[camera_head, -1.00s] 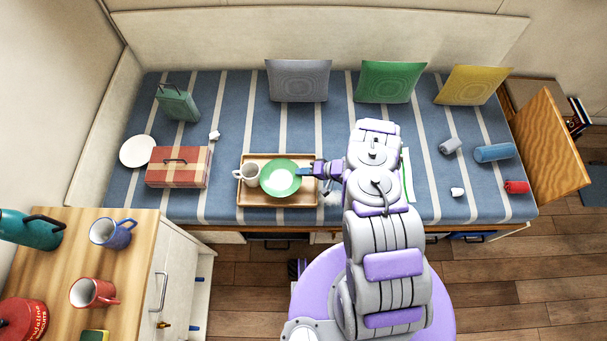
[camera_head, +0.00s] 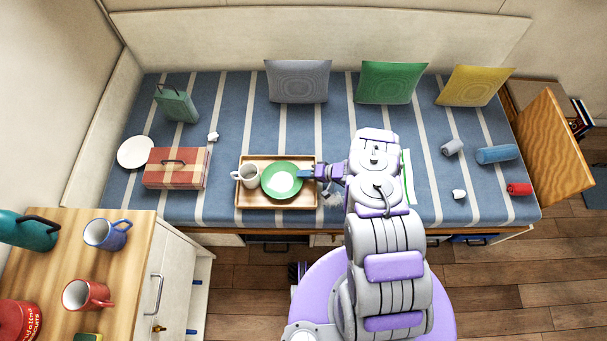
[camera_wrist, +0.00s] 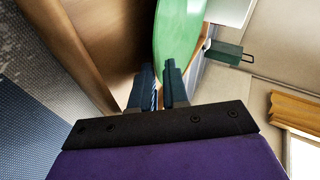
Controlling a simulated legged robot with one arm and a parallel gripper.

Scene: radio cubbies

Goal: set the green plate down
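My gripper (camera_head: 307,173) is at the plate's right rim. In the wrist view the plate (camera_wrist: 180,30) reaches down to my gripper's fingers (camera_wrist: 159,75), which stand close together with the rim between them. The plate's far side is out of the wrist view.
The tray rests on the striped bed (camera_head: 230,110). A red case (camera_head: 160,178) and a white plate (camera_head: 136,152) lie to the left. Cushions (camera_head: 390,82) line the back. A wooden counter (camera_head: 110,270) with mugs is at the lower left. The bed behind the tray is clear.

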